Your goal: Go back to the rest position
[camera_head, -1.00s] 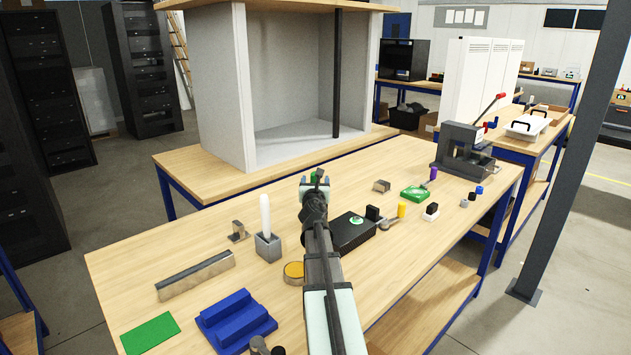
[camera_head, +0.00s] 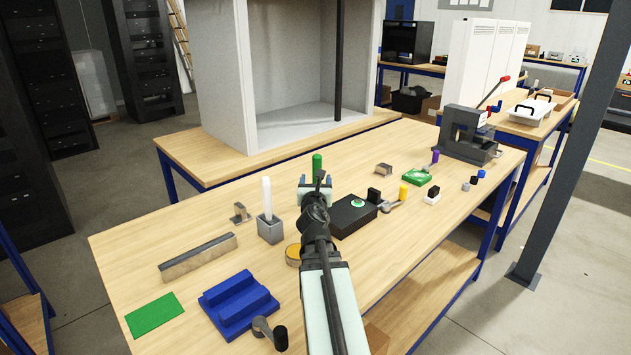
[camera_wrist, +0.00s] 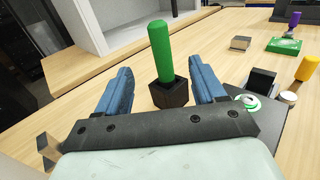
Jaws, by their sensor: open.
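My gripper (camera_wrist: 163,92) is open and empty in the wrist view, its two blue fingers spread apart. A green cylinder (camera_wrist: 160,48) stands upright in a dark square holder (camera_wrist: 171,95), seen between and beyond the fingers. I cannot tell the exact gap to it. In the head view my arm reaches up the middle of the bench, with my gripper (camera_head: 317,180) near the green cylinder (camera_head: 317,165). The arm hides the holder there.
A black box (camera_head: 352,216) lies right of my gripper. A grey holder with a white stick (camera_head: 267,200) stands to the left. A blue block (camera_head: 238,303), a green plate (camera_head: 154,316) and a metal bar (camera_head: 197,258) lie front left. A press (camera_head: 466,135) stands far right.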

